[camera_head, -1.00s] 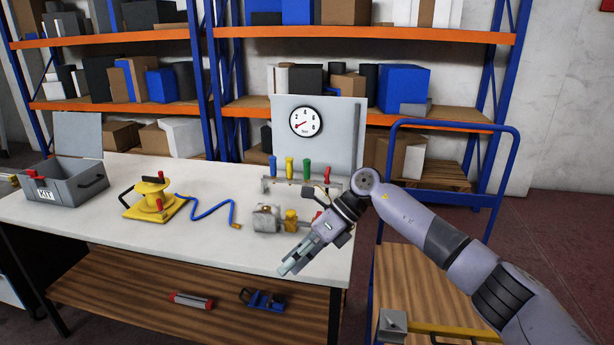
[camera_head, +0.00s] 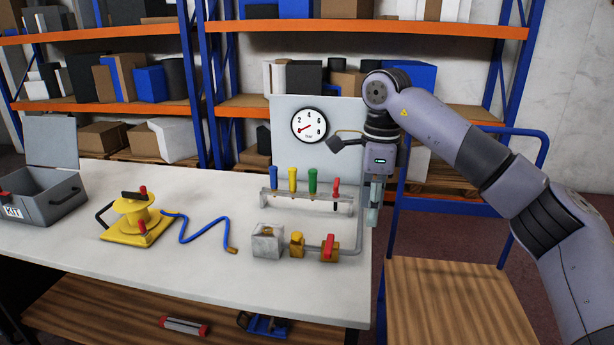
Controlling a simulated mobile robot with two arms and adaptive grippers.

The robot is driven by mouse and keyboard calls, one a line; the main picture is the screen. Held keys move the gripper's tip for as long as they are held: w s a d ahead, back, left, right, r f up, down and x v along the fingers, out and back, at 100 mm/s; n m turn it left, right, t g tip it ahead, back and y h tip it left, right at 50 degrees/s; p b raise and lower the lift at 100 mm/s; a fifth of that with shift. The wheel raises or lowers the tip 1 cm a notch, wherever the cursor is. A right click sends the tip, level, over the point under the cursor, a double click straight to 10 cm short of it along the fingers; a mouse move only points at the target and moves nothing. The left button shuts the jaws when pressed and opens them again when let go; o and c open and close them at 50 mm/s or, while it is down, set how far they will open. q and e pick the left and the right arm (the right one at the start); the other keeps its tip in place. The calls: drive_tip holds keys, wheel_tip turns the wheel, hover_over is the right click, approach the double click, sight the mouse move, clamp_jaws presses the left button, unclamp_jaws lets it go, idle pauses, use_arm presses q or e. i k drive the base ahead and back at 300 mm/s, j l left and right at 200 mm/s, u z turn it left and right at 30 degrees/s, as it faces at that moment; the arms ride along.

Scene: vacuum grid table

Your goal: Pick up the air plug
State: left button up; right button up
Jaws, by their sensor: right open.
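A blue hose (camera_head: 200,228) lies in a zigzag on the white table. It ends in a small brass-coloured fitting, which looks like the air plug (camera_head: 233,251). The hose's other end meets a yellow reel (camera_head: 137,218). My right gripper (camera_head: 374,216) is open and points down at the table's right edge, just right of the tool rack. It is well to the right of the plug and apart from it, with nothing seen between its fingers. My left gripper is out of view.
A rack (camera_head: 300,198) holds blue, yellow, green and red-handled pieces. In front stand a grey block (camera_head: 267,241) and a pipe with a red-handled valve (camera_head: 330,248). A gauge panel (camera_head: 285,155) rises behind. A grey kit box (camera_head: 45,200) stands left. The table's front is clear.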

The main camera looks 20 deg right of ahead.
sight(312, 174)
drive_tip(key=i, duration=1.45)
